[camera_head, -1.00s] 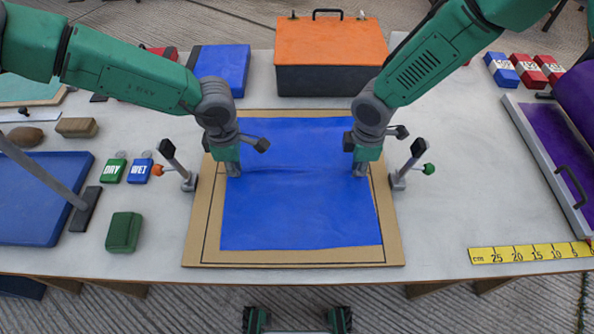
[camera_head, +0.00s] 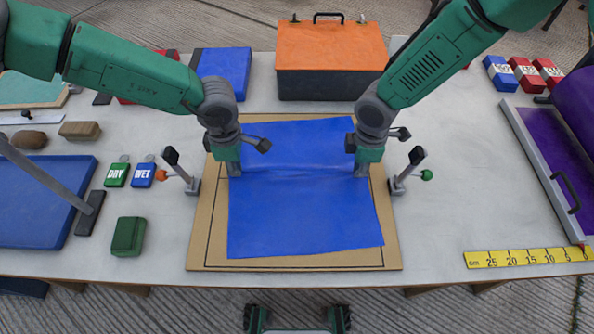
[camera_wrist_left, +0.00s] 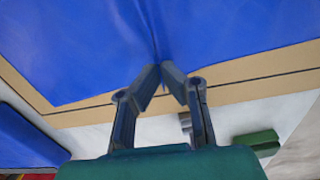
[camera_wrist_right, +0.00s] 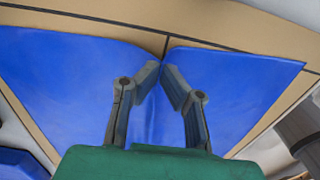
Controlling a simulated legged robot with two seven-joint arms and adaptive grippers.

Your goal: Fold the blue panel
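The blue panel (camera_head: 300,218) lies on a tan board (camera_head: 196,235) with a black outline, slightly skewed, with a shallow raised crease running across it between my grippers. My left gripper (camera_head: 235,172) is at the panel's left edge, about mid-height. In the left wrist view its fingertips (camera_wrist_left: 163,84) close on a pinched ridge of the panel (camera_wrist_left: 80,40). My right gripper (camera_head: 362,172) is at the right edge, level with the left. In the right wrist view its fingertips (camera_wrist_right: 163,78) close on a gathered, notched edge of the panel (camera_wrist_right: 235,75).
Short posts with clamp arms stand left (camera_head: 182,172) and right (camera_head: 406,172) of the board. An orange-topped box (camera_head: 331,50) stands behind it. DRY (camera_head: 116,173) and WET (camera_head: 144,173) bottles and a green block (camera_head: 128,236) are left; a yellow ruler (camera_head: 525,256) is front right.

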